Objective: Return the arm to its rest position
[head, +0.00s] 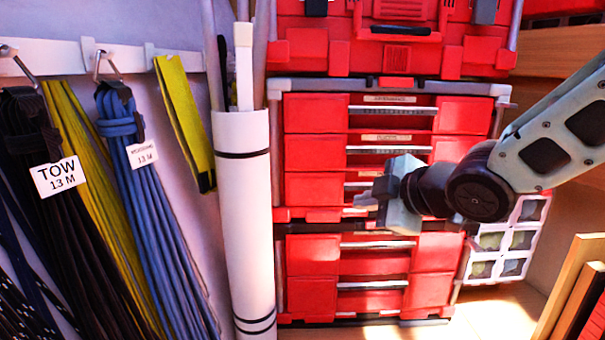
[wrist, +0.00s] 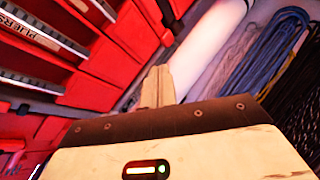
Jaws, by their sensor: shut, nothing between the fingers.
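My arm (head: 560,140) reaches in from the right edge in the head view. My gripper (head: 366,201) is at its left end, in front of the red drawer stack, with its fingers pointing left. In the wrist view my gripper (wrist: 157,85) shows its fingers together and empty. The fingers appear clear of the drawers and the white tube, though the exact distance cannot be told.
A red drawer stack (head: 320,188) stands behind my gripper. A white tube (head: 244,220) holding long rods stands left of it. Blue coiled line (head: 150,210) and other coils hang from a wall rail (head: 130,58). Wooden boards (head: 570,285) stand at lower right.

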